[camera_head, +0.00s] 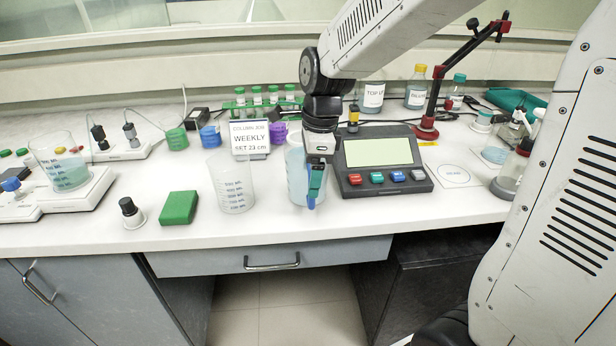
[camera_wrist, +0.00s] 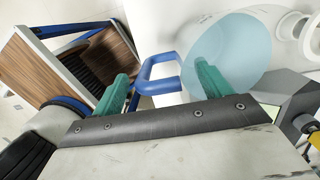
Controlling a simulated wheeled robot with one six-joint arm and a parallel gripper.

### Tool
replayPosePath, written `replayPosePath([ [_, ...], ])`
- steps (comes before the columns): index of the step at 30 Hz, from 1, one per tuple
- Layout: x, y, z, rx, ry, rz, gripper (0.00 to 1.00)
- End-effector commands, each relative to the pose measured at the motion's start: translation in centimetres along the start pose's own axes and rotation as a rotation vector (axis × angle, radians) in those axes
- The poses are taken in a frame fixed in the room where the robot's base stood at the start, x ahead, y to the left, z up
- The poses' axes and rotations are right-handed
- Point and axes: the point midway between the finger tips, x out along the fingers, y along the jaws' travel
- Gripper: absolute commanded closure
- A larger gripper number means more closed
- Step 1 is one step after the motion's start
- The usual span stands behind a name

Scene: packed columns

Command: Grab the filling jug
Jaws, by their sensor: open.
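The filling jug (camera_head: 297,175) is a clear vessel with pale blue liquid, standing near the front edge of the bench. Its blue handle (camera_head: 311,196) faces the front. My gripper (camera_head: 316,180) is at the jug's front right and hides part of it. In the wrist view the jug (camera_wrist: 238,50) fills the upper middle. Its blue handle (camera_wrist: 158,72) lies between the two green fingers of my gripper (camera_wrist: 160,82). The fingers are open, with gaps on both sides of the handle.
A clear graduated beaker (camera_head: 233,186) stands just left of the jug, with a green block (camera_head: 179,208) farther left. A control box with a screen (camera_head: 380,160) is close on the right. A sign (camera_head: 250,138) and a green-capped tube rack (camera_head: 262,102) stand behind.

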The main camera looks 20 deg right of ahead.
Motion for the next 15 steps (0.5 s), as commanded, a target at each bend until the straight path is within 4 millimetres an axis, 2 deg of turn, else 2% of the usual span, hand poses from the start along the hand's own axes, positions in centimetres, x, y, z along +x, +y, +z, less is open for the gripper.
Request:
replayPosePath([
  [4, 1.23, 0.01, 0.01, -0.001, 0.0, 0.0, 0.23],
  [11, 1.31, 0.02, 0.01, -0.001, 0.0, -0.001, 0.23],
  [15, 1.29, 0.02, 0.01, -0.001, 0.0, -0.001, 0.62],
])
